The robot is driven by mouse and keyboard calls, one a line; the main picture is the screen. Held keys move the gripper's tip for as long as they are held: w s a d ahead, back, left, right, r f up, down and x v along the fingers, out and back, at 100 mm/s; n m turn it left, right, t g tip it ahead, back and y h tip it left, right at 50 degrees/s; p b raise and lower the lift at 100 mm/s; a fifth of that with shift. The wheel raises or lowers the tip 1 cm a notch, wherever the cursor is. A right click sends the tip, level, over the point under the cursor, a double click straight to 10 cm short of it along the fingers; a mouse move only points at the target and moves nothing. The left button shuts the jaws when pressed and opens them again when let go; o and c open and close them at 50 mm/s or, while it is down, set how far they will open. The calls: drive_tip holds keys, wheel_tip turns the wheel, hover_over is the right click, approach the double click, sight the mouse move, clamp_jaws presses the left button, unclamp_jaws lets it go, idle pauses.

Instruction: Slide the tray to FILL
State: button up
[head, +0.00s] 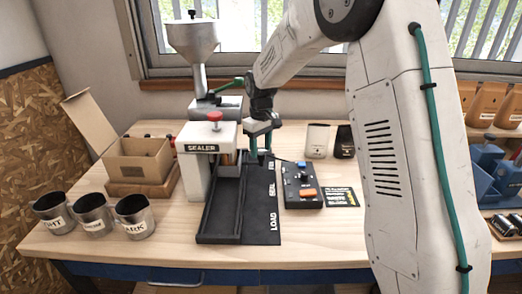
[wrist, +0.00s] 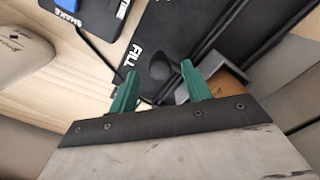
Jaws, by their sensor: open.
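A black slide track (head: 219,215) runs from the front of the bench back past the sealer (head: 207,150). The dark strip beside it (head: 264,205) reads LOAD, SEAL and FILL from front to back. A small grey tray (wrist: 182,94) with a brown item (wrist: 228,82) in it is near the FILL lettering in the wrist view. The brown item shows beside the sealer in the head view (head: 229,158). My gripper (head: 260,150) is open at the far end of the strip. In the wrist view a dark round knob (wrist: 159,66) appears between its green fingers (wrist: 160,85); contact cannot be told.
A metal hopper (head: 194,45) stands behind the sealer. A control box (head: 302,185) with blue and orange switches is right of the strip. Several metal cups (head: 133,217) and an open cardboard box (head: 138,160) are at left. Bare wood (head: 165,250) lies in front.

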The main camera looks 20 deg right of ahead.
wheel_tip(320, 180, up, 6)
drive_tip(key=shift+r, duration=0.15)
idle(0.3)
drive_tip(key=s+d+t+y, duration=0.1)
drive_tip(key=s+d+t, duration=0.1)
drive_tip(key=s, duration=0.2)
drive_tip(key=w+f, duration=0.1)
drive_tip(key=f, duration=0.1)
drive_tip(key=w+a+f+t, duration=0.1)
drive_tip(key=f, duration=0.2)
drive_tip(key=w+f+t, duration=0.1)
drive_tip(key=f, duration=0.2)
drive_tip(key=shift+w+a+f+y, duration=0.2)
drive_tip(key=shift+w+a+y, duration=0.05)
drive_tip(key=shift+a+y, duration=0.15)
